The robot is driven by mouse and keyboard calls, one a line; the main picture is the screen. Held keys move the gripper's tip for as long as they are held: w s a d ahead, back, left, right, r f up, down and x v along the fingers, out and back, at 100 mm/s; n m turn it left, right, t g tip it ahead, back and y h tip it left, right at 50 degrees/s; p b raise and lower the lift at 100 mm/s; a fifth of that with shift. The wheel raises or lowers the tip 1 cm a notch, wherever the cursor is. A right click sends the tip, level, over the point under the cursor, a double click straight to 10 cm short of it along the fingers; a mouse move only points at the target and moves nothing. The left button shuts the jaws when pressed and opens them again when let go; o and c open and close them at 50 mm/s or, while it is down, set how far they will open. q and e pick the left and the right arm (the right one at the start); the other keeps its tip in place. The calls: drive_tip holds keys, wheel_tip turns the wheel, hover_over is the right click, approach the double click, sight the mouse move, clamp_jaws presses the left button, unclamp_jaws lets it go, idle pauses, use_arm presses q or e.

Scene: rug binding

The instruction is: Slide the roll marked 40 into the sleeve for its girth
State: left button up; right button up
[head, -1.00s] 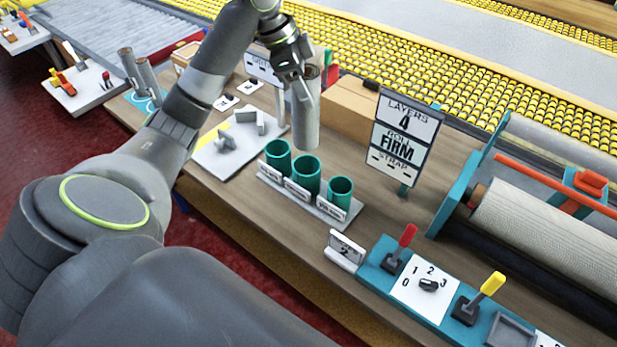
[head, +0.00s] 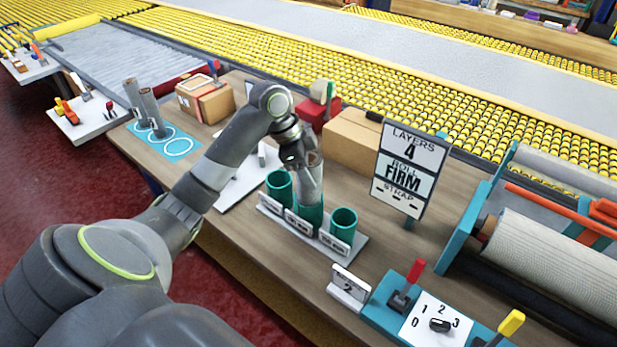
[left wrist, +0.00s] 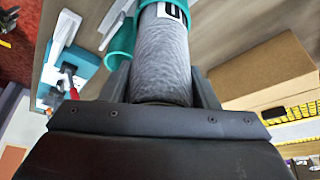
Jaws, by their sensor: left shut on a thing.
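My left gripper (head: 308,160) is shut on a grey textured roll (head: 311,182) and holds it nearly upright. The roll's lower end is in the mouth of the middle teal sleeve (head: 309,218) of a rack of three. The left sleeve (head: 279,187) and the right sleeve (head: 343,222) stand open at either side and look empty. In the left wrist view the roll (left wrist: 165,55) sits between the fingers, and a white label with a dark, partly cut-off mark shows near its far end. The number cannot be read. My right gripper is not in view.
Two more grey rolls (head: 150,108) stand on a blue ringed mat at the left. A sign (head: 403,168) reading "LAYERS 4, ROLL FIRM, STRAP" and a cardboard box (head: 355,138) stand behind the rack. A lever panel (head: 430,318) lies at the front right.

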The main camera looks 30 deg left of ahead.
use_arm(q)
drive_tip(key=shift+f, duration=1.55)
drive_tip(key=o, duration=1.4)
drive_tip(key=shift+o, duration=0.2)
drive_tip(key=b+v, duration=0.1)
drive_tip(key=v, duration=1.1)
drive_tip(key=shift+s, duration=0.1)
